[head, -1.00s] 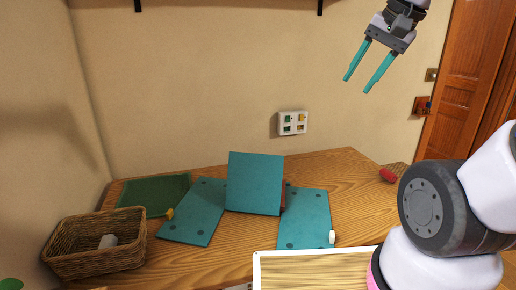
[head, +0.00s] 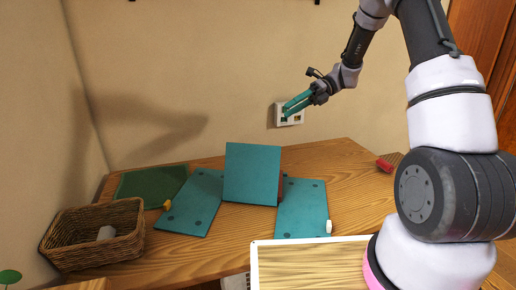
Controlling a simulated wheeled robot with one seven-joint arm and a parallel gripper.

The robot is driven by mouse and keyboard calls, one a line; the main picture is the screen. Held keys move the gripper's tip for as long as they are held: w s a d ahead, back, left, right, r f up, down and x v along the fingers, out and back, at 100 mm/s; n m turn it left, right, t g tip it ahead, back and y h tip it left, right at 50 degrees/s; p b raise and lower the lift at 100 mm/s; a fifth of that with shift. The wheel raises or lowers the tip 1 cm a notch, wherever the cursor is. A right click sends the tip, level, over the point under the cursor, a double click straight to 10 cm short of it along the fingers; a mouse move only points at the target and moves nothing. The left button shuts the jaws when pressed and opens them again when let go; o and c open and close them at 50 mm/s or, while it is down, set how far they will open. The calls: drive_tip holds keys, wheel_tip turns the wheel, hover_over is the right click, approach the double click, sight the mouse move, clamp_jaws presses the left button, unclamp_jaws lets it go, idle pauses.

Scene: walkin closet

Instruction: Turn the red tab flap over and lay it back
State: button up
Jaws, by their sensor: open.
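A teal square flap (head: 252,174) stands tilted up at the middle of the wooden table, between two flat teal panels. A bit of red (head: 281,188) shows at its right edge, partly hidden behind it; I cannot tell its full shape. The left teal panel (head: 192,203) and the right teal panel (head: 302,208) lie flat on the table. My gripper (head: 286,108) has teal fingers pointing left. It is open and empty, and appears above the tilted flap and to its right, apart from it, in front of the wall.
A wicker basket (head: 93,235) holds a grey item. A white tab (head: 328,226) is on the right panel. A framed board (head: 310,262) is in front; a red object (head: 384,165) lies right.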

drive_tip(key=w+f+m+y, duration=0.45)
drive_tip(key=f+m, duration=0.25)
drive_tip(key=f, duration=0.2)
drive_tip(key=m+t+y, duration=0.2)
drive_tip(key=m+y, duration=0.1)
drive_tip(key=m, duration=0.4)
approach(258, 147)
drive_tip(key=w+f, duration=0.1)
drive_tip(key=w, duration=0.2)
drive_tip(key=x, duration=1)
drive_tip(key=shift+s+f, duration=0.1)
drive_tip(key=shift+f, duration=0.1)
clamp_jaws()
